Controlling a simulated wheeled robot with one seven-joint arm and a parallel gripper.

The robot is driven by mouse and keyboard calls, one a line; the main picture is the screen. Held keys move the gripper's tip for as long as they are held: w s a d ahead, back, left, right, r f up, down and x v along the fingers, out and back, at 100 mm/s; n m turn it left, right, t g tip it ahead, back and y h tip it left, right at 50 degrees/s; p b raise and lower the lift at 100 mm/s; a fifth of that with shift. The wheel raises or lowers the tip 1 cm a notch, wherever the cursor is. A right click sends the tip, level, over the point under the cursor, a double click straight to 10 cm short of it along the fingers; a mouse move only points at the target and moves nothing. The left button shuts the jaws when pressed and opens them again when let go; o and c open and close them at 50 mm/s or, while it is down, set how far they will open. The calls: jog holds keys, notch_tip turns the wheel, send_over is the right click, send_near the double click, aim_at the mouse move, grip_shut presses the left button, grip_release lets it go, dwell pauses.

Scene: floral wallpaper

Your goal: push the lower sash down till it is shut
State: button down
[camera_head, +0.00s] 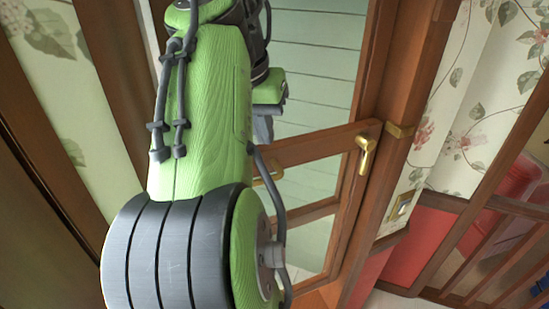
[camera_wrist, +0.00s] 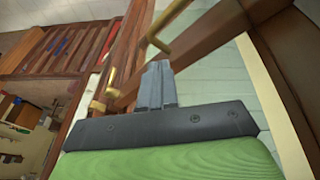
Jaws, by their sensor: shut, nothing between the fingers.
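The window in a brown wooden frame (camera_head: 392,80) stands behind my arm in the head view. A wooden sash rail (camera_head: 318,144) crosses it, with a second rail (camera_head: 312,210) lower down and glass between and below. A brass lever handle (camera_head: 367,155) sits at the rail's right end. My gripper (camera_head: 263,128) is shut and empty near the sash rail. In the wrist view its fingertips (camera_wrist: 158,68) are together, just beside a brass handle (camera_wrist: 155,38) and the brown rail (camera_wrist: 215,35). I cannot tell whether they touch.
Floral wallpaper (camera_head: 470,85) lies right of the window, with a brass-framed plate (camera_head: 402,206) on it. A wooden railing (camera_head: 490,250) and red panels stand at the lower right. My green arm hides the window's left side.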

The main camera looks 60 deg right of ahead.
aim_at(278, 171)
jog(key=x, duration=0.4)
jog(key=s+x, duration=0.1)
jog(key=x, duration=0.1)
jog(key=shift+a+f, duration=0.2)
jog(key=shift+a, duration=0.1)
jog(key=shift+s+f, duration=0.15)
jog(key=shift+f, duration=0.2)
jog(key=shift+f, duration=0.1)
